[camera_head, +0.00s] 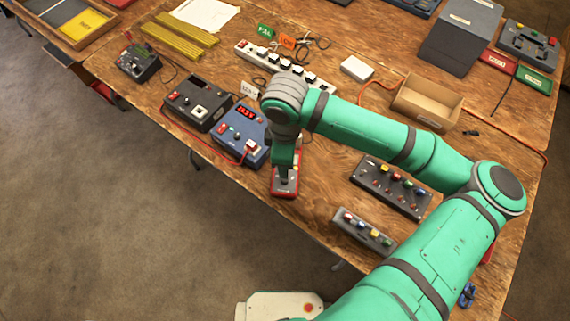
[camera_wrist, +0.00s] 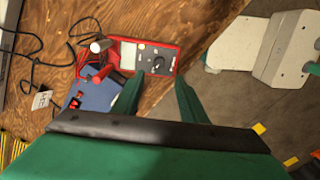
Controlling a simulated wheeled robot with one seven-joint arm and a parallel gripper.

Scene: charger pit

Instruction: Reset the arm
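My arm stretches from the lower right of the head view, bends at the right, and reaches left over the wooden table (camera_head: 330,190). My gripper (camera_head: 285,174) points down at the table's front edge, over a red multimeter (camera_head: 284,188). In the wrist view my gripper (camera_wrist: 157,98) has its two green fingers spread apart with nothing between them. The red multimeter with a grey face and dial (camera_wrist: 146,57) lies beyond the fingertips there. In the head view the gripper hides part of it. I cannot tell the gap between fingertips and multimeter.
A blue supply with a red display (camera_head: 240,132) stands close left of my gripper. Button panels (camera_head: 392,186) (camera_head: 363,232) lie to the right, under or beside my arm. A power strip (camera_head: 285,66) and an open cardboard box (camera_head: 427,103) are farther back. Cables cross the table.

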